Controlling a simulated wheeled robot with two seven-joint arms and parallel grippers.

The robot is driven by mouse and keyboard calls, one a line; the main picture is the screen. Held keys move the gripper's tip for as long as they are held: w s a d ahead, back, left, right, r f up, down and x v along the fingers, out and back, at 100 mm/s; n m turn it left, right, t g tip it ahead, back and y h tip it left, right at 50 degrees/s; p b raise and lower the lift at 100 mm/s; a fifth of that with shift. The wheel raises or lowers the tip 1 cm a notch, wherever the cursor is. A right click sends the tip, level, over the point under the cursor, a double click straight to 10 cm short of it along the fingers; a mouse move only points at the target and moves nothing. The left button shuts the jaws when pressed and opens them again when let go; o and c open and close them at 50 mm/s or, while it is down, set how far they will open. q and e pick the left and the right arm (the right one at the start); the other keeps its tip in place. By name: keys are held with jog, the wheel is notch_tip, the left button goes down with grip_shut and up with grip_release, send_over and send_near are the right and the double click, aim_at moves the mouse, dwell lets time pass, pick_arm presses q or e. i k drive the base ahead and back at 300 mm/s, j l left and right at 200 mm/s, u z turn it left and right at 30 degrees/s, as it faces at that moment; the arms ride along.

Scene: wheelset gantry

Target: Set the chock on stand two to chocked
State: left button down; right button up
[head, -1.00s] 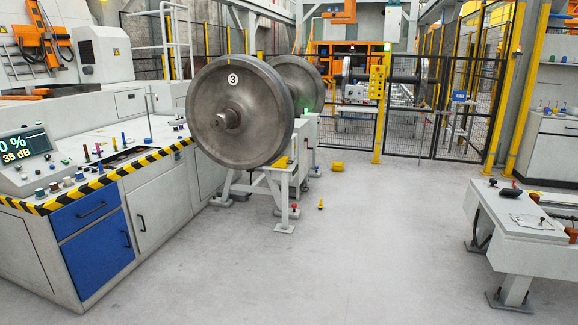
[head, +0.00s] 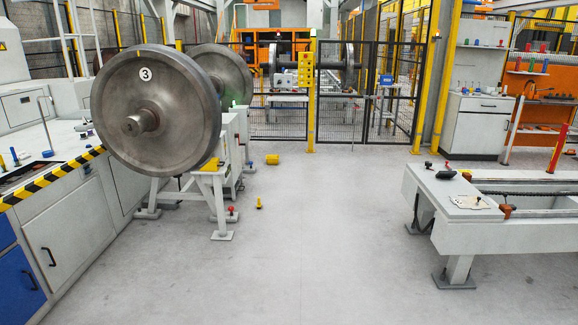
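A large steel wheelset (head: 165,100) marked with a 3 rests on a light grey stand (head: 218,190) at the left. A small yellow block (head: 210,165) sits on top of this stand, close under the wheel's lower right rim. I cannot tell whether it touches the wheel. No number shows on the stand, so I cannot tell whether it is stand two. A red knob (head: 231,210) shows low beside the stand's foot. Neither of my grippers is in view.
A yellow object (head: 272,159) and a small yellow piece (head: 259,203) lie on the floor. A control desk with a hazard-striped edge (head: 50,178) is at the left, a low grey bench (head: 460,225) at the right. Black mesh fencing (head: 385,110) closes the back. The middle floor is clear.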

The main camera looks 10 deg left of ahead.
aim_at(213, 164)
jog(key=i+j+u, duration=0.35)
jog(key=i, duration=0.65)
jog(key=i+u, duration=0.35)
jog(key=i, duration=1.35)
jog(key=i+j+z, duration=0.15)
jog(key=i, duration=1.3)
jog(key=i+z, duration=0.15)
jog(key=i, duration=0.2)
jog(key=i+j+z, duration=0.15)
jog(key=i+j, duration=0.05)
jog(key=i, duration=0.1)
